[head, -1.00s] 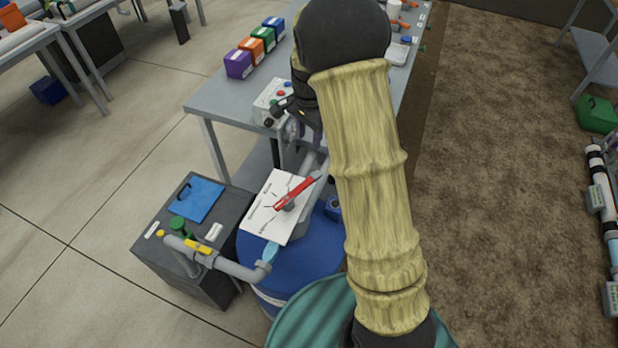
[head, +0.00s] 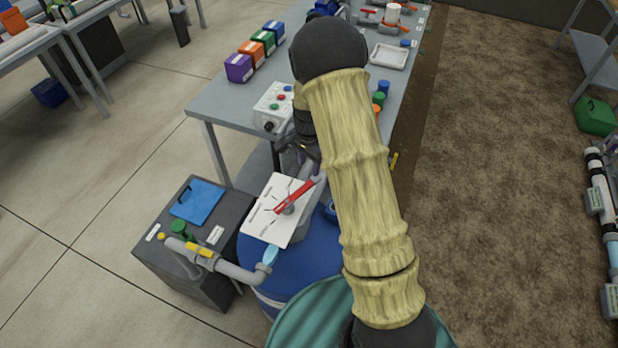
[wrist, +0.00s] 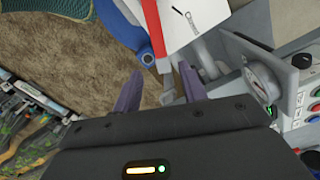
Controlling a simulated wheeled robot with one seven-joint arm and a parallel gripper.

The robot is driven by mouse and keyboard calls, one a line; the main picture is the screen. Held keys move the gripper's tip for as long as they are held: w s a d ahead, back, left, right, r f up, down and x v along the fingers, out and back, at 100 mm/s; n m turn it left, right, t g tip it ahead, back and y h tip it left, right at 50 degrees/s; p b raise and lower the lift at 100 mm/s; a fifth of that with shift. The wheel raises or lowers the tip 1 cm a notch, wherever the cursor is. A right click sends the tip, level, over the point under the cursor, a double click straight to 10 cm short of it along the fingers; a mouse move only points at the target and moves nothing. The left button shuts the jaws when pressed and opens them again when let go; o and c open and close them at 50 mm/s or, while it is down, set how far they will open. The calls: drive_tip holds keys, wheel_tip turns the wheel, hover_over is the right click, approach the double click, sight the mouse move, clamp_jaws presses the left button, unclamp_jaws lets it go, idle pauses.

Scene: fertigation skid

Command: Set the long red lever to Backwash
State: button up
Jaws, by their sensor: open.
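The long red lever (head: 294,197) lies slantwise across a white label plate (head: 262,217) on top of the blue tank, its upper right end reaching past the plate's edge. In the head view my arm hides most of the gripper, just above the lever's upper right end.
A grey control box with buttons (head: 274,108) stands on the bench corner close by. In the wrist view a round gauge (wrist: 262,80) and pipework are right of the fingers. The blue tank (head: 300,262) and a dark cabinet with a blue clipboard (head: 197,200) stand below.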

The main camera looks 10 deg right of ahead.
sight(309, 183)
wheel_tip(309, 183, down, 8)
drive_tip(key=shift+r+p, duration=0.1)
drive_tip(key=shift+p, duration=0.5)
clamp_jaws()
